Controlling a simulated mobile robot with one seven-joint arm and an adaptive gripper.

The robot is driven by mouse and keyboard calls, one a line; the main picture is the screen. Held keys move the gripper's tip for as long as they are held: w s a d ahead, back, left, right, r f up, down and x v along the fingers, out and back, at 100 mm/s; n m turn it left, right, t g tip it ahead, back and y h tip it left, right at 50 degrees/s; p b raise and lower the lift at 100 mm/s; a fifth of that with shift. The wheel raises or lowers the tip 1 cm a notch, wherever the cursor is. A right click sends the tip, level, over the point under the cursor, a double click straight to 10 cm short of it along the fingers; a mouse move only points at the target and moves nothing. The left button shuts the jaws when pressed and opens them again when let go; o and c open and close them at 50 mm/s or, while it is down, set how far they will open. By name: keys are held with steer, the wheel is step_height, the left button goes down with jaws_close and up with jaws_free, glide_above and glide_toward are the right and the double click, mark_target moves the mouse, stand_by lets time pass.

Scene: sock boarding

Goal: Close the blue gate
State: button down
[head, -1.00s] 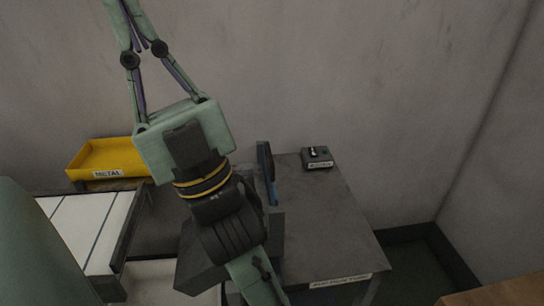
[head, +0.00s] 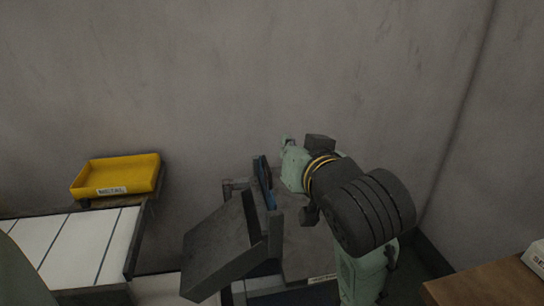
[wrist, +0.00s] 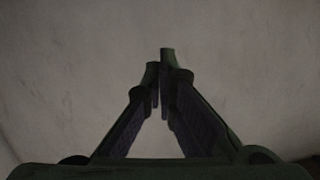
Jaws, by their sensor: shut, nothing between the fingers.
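The blue gate (head: 265,182) is a narrow upright dark blue panel, seen nearly edge-on in the head view. It stands between a tilted grey slab and the small dark table; I cannot tell how far it is open. My gripper (wrist: 161,85) is shut and empty, its fingertips together in front of the bare wall in the wrist view. In the head view my gripper is just right of the gate, pointing toward the wall, its fingers largely hidden by my wrist. The gate does not show in the wrist view.
The tilted grey slab (head: 222,247) is left of the gate. A yellow bin (head: 117,177) and a white slatted surface (head: 75,243) are farther left. The dark table (head: 305,245) is partly covered by my arm. A wooden surface (head: 490,288) is at lower right.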

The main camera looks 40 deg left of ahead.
steer(key=w+a+f+p, duration=0.5)
steer(key=a+f, duration=0.2)
steer(key=a, duration=0.1)
steer(key=shift+w, duration=0.2)
stand_by(0.5)
